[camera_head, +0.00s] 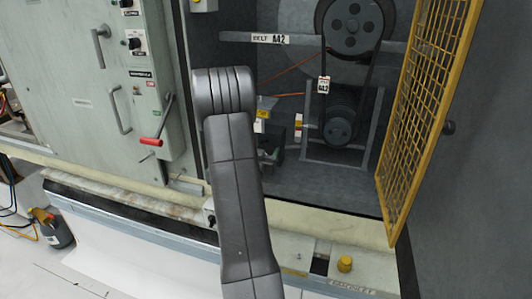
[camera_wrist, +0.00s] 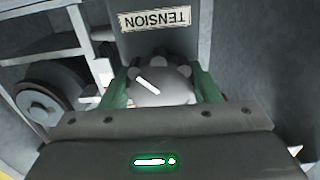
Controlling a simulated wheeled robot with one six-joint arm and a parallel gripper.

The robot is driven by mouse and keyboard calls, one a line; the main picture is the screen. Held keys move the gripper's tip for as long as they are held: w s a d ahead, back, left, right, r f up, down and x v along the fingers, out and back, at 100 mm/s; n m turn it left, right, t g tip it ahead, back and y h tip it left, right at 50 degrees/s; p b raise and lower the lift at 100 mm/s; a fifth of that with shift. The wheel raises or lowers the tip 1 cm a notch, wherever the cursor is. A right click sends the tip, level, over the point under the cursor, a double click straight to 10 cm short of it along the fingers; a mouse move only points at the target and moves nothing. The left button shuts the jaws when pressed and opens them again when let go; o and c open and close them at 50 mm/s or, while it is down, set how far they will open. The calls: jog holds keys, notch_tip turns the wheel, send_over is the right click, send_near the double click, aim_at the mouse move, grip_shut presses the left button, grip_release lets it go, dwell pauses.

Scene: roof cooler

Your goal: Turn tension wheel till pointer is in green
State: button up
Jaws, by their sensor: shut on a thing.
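The grey lobed tension wheel (camera_wrist: 165,92) with a white line on its face shows in the wrist view. The white line slants down to the right. My gripper (camera_wrist: 163,83) has a green finger on each side of the wheel and is shut on it. A "TENSION" label (camera_wrist: 155,18), upside down in this view, is just beyond the wheel. In the head view, my arm hides the wheel and most of the gripper. A small upright gauge plate (camera_head: 298,126), white with red and yellow, stands beside the lower pulley. I cannot make out its pointer or a green zone.
The upper pulley (camera_head: 350,26) and lower pulley (camera_head: 338,130) carry a belt tagged A42. A yellow mesh door (camera_head: 430,100) stands open on the right. A panel with a red-handled lever (camera_head: 152,141) is on the left. A yellow knob (camera_head: 345,264) is on the front ledge.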

jog(key=shift+f+b, duration=0.15)
jog(key=shift+b, duration=0.15)
jog(key=m+b, duration=0.1)
jog(key=b, duration=0.1)
jog(key=m+b, duration=0.1)
jog(key=b, duration=0.1)
jog(key=m+b, duration=0.1)
jog(key=b, duration=0.1)
jog(key=shift+f+m, duration=0.25)
jog(key=shift+m, duration=0.15)
jog(key=m+b, duration=0.5)
jog(key=b, duration=0.2)
jog(key=shift+a+r, duration=0.1)
jog(key=shift+r, duration=0.05)
jog(key=m+b, duration=0.5)
jog(key=shift+r+m, duration=0.15)
jog(key=shift+m, duration=0.25)
jog(key=m+b, duration=0.2)
jog(key=m, duration=0.1)
jog(key=m+b, duration=0.2)
jog(key=shift+r+m, duration=0.2)
jog(key=shift+m, duration=0.5)
jog(key=o, duration=1)
jog(key=shift+r, duration=0.1)
